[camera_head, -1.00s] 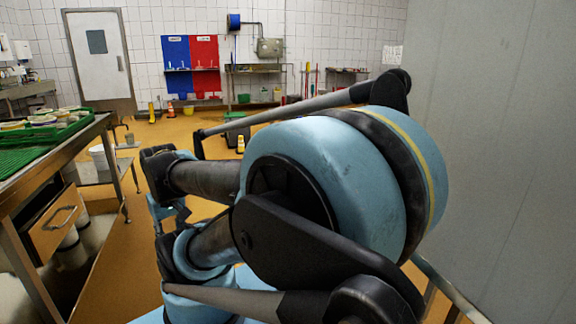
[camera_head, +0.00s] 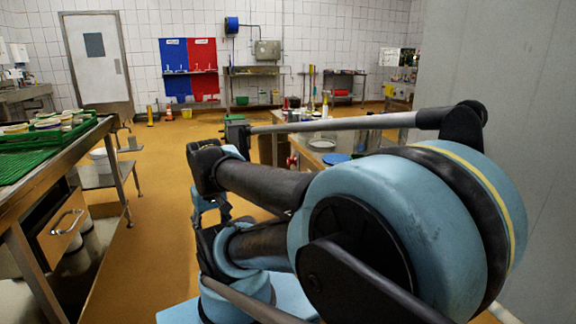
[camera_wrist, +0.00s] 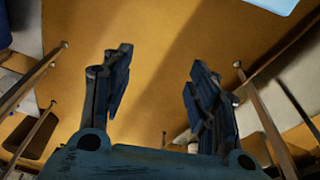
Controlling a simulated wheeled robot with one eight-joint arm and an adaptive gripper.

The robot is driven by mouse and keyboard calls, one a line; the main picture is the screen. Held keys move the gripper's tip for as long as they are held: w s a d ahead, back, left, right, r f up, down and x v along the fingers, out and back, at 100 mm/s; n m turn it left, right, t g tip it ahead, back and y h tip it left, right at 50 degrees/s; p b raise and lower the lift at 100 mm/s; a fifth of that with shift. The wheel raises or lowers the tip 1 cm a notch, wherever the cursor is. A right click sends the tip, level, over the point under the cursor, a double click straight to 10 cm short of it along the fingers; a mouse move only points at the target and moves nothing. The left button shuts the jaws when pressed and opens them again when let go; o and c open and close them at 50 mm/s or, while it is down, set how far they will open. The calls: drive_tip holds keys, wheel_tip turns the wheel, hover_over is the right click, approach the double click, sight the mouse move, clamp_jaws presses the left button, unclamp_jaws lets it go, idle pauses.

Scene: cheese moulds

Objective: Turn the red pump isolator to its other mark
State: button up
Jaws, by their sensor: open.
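I cannot pick out the red pump isolator for certain. A small red thing (camera_head: 292,161) shows at the near left end of the metal table in the head view, too small to tell what it is. My gripper (camera_wrist: 160,58) is open and empty in the wrist view, its two dark fingers spread apart above the ochre floor. No isolator or handle is between or beside the fingers. In the head view my arm covers much of the middle and right.
A bench with a green tray (camera_head: 30,160) stands at left, its wooden drawer (camera_head: 62,222) below. A metal table (camera_head: 300,140) with pots stands ahead. A pale wall (camera_head: 510,130) closes the right. Open ochre floor (camera_head: 165,170) lies between the bench and my arm.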

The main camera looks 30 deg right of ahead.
drive_tip(key=w+d+r+m+g+h, duration=0.1)
drive_tip(key=w+d+r+m+h, duration=0.2)
drive_tip(key=w+d, duration=0.4)
drive_tip(key=w+d+r+m+h, duration=0.1)
drive_tip(key=w+d+r+h, duration=0.1)
drive_tip(key=w+d+r, duration=0.45)
drive_tip(key=w+d+m+g+h, duration=0.1)
drive_tip(key=w+d+m+h, duration=0.1)
drive_tip(key=w+d, duration=0.35)
drive_tip(key=w+d+f+m+g+h, duration=0.1)
drive_tip(key=w+d+h, duration=0.15)
drive_tip(key=w, duration=0.65)
drive_tip(key=w+d+m+h, duration=0.2)
drive_tip(key=w+d, duration=0.3)
drive_tip(key=w, duration=0.2)
drive_tip(key=w+d+f+m+g+h, duration=0.2)
drive_tip(key=w+d+f+m+h, duration=0.1)
drive_tip(key=w+d+f, duration=0.3)
drive_tip(key=w+d+f+m+g+h, duration=0.25)
drive_tip(key=w+f+m, duration=0.2)
drive_tip(key=f, duration=0.35)
drive_tip(key=shift+n, duration=0.35)
drive_tip(key=x, duration=0.5)
drive_tip(key=w+x, duration=0.1)
drive_tip(key=x, duration=1.1)
drive_tip(key=shift+w+d+r, duration=0.1)
drive_tip(key=shift+w+d, duration=0.05)
drive_tip(key=shift+d, duration=0.2)
drive_tip(key=c, duration=1.1)
